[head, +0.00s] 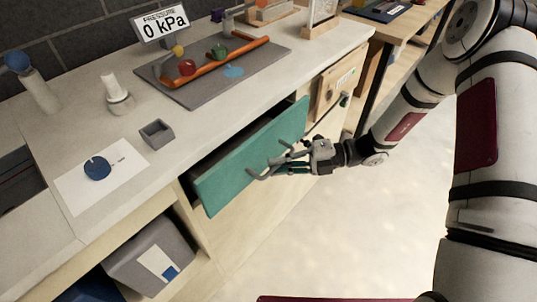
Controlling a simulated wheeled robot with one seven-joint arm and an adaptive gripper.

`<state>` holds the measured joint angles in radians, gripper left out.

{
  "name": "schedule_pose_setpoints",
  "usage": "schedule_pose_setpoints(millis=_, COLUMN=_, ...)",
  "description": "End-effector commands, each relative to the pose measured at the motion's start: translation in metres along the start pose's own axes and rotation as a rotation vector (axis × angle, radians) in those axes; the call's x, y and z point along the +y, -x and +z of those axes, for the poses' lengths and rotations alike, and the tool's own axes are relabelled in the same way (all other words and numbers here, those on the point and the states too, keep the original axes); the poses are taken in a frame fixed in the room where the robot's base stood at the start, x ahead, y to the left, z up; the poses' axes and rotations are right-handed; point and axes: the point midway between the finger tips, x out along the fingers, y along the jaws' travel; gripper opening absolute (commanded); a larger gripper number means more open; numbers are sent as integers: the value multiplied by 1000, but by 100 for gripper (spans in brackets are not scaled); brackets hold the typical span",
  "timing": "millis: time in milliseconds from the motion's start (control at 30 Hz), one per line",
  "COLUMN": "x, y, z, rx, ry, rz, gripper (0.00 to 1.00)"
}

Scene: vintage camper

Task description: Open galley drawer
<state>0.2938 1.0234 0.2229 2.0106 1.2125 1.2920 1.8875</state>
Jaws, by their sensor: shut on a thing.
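The galley drawer has a teal front (228,178) and stands out from the wooden cabinet below the counter, so it is part open. A dark gap shows between its front and the cabinet. A grey bar handle (262,173) is on the drawer front. My gripper (280,166) is at the handle, with its fingers shut on it. My arm reaches in from the right. The inside of the drawer is mostly hidden.
The counter (200,130) bears a grey board (205,85) with an orange pipe, a pressure sign (163,25), a small grey box (156,134) and a white sheet (105,178). A grey bin (150,257) sits in the open shelf below. The floor (300,240) in front is clear.

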Motion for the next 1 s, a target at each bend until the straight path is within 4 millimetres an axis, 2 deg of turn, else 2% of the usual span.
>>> schedule_pose_setpoints(millis=300, x=-18, y=74, z=-73, rx=-8, ry=-8, rz=1, gripper=0)
schedule_pose_setpoints(millis=600, x=-36, y=134, z=-133, rx=-7, ry=-5, rz=1, gripper=0)
schedule_pose_setpoints(millis=800, x=-44, y=159, z=-159, rx=-4, ry=-4, rz=2, gripper=0)
schedule_pose_setpoints(millis=1000, x=-47, y=171, z=-170, rx=-2, ry=-2, rz=2, gripper=0)
